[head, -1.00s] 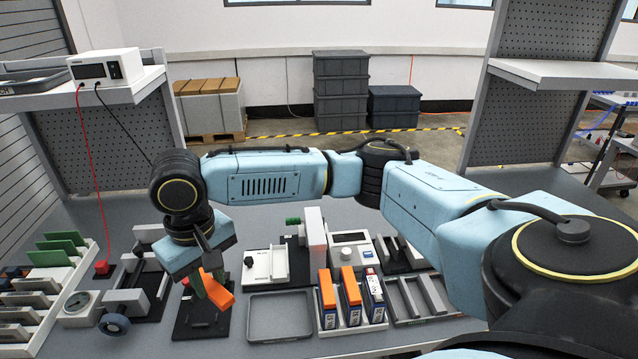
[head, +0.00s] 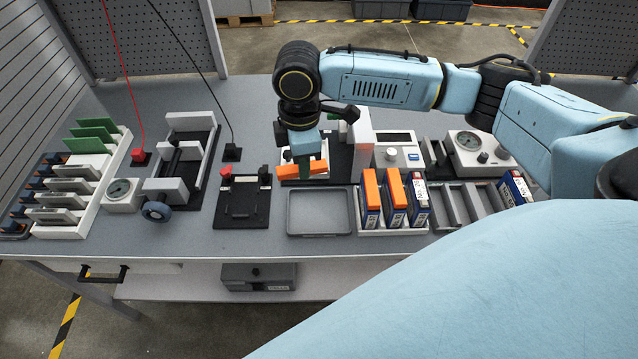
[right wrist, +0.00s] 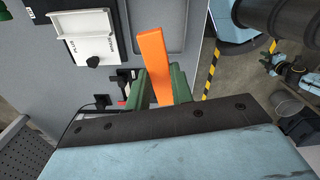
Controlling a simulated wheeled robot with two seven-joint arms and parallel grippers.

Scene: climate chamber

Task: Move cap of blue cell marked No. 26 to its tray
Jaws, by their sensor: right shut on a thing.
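My right gripper (head: 303,168) is shut on an orange cap (head: 288,173), held above the bench, behind the empty grey tray (head: 320,233) in the head view. In the right wrist view the cap (right wrist: 153,55) sticks out between the green fingers of the gripper (right wrist: 159,88). Two blue cells with orange caps, one (head: 371,205) left of the other (head: 395,205), stand in a white rack. Beside them a blue cell without an orange cap (head: 420,205) stands in the same rack. Cell numbers are too small to read.
A black fixture with a red knob (head: 242,205) stands left of the tray. A white plate device (head: 290,157) lies below the cap. A grey slotted rack (head: 460,205) stands right, with another blue cell (head: 514,190). A meter (head: 398,156) stands behind.

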